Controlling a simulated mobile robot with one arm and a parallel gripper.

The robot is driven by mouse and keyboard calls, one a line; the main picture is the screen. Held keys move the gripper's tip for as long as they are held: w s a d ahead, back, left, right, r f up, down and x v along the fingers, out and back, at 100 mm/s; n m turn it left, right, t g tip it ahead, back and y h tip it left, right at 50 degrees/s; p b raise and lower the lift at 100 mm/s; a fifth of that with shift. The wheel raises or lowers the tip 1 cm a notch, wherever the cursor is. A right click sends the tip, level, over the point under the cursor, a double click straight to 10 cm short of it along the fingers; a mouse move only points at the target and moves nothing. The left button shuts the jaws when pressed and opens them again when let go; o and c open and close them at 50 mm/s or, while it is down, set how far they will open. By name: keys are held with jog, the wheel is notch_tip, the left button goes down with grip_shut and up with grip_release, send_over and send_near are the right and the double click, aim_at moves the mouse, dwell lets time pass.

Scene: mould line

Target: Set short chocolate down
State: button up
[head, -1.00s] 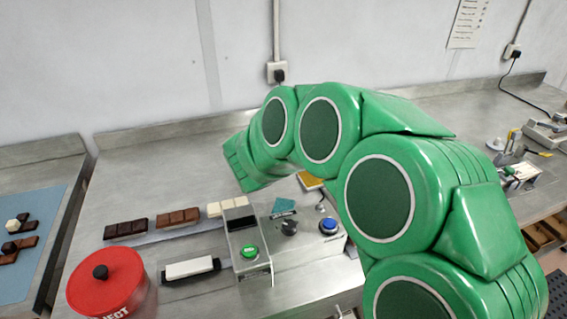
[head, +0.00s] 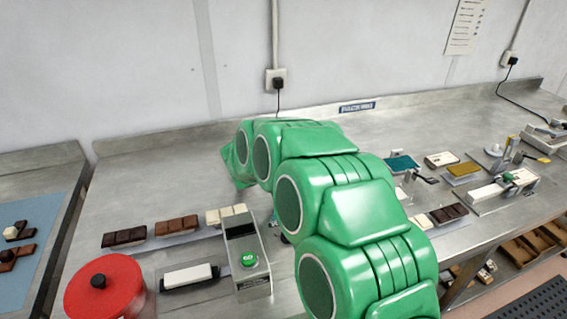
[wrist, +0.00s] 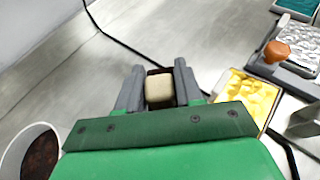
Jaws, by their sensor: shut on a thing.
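In the wrist view, my gripper (wrist: 159,70) is shut on a short block, the short chocolate (wrist: 159,89). The block has a pale cream top and a dark edge at its far end, and it sits between the two grey fingers. Bare steel bench shows beyond it; I cannot tell how high it is held. In the head view, my green arm hides the fingers and the block.
A dark bar (head: 124,238), a brown bar (head: 176,226) and a cream bar (head: 226,215) stand in a row left of a box with a green GO button (head: 249,259). A yellow-filled tray (wrist: 249,97) lies right of my gripper.

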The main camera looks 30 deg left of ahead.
jog(key=shift+w+a+f, duration=0.4)
jog(key=shift+w+f, duration=0.2)
jog(key=shift+f, duration=0.25)
jog(key=shift+w+a+f, duration=0.45)
jog(key=shift+w+f, duration=0.1)
jog(key=shift+f, duration=0.35)
jog(key=shift+w+a+f, duration=0.4)
jog(key=shift+w+f, duration=0.2)
jog(key=shift+f, duration=1.65)
jog(key=shift+f, duration=0.1)
jog(key=o, duration=1)
jog(key=shift+o, duration=0.2)
jog(key=shift+s+r, duration=0.2)
jog(key=v, duration=1.1)
jog(key=shift+s, duration=0.35)
jog(key=shift+r, duration=0.1)
